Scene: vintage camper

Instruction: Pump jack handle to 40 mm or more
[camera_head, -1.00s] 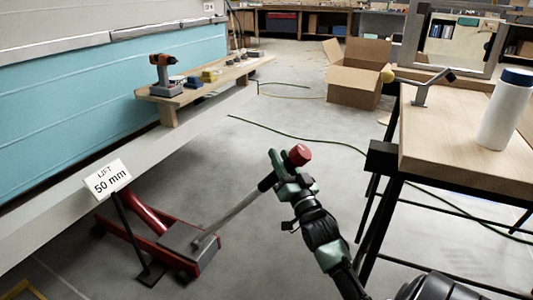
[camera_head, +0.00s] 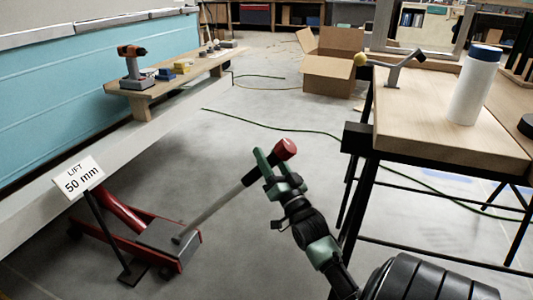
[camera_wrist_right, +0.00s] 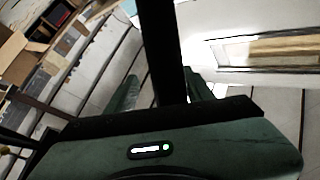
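The red floor jack (camera_head: 130,235) stands on the floor at the left, partly under the camper's edge. Its handle (camera_head: 208,214) slants up to the right from the grey housing to a black grip and a red knob (camera_head: 286,149). My right gripper (camera_head: 268,172) is at the black grip, just below the knob, with its green fingers on either side. In the right wrist view the dark handle bar (camera_wrist_right: 165,50) passes between the fingers; whether they press on it is unclear. A sign (camera_head: 79,180) by the jack reads "LIFT 50 mm". My left gripper is out of view.
A workbench (camera_head: 420,115) with a white bottle (camera_head: 474,88) stands at the right, its black legs close to my right arm. A low plank (camera_head: 180,85) holds a drill (camera_head: 133,62). A cardboard box (camera_head: 330,70) and cables lie on the floor beyond.

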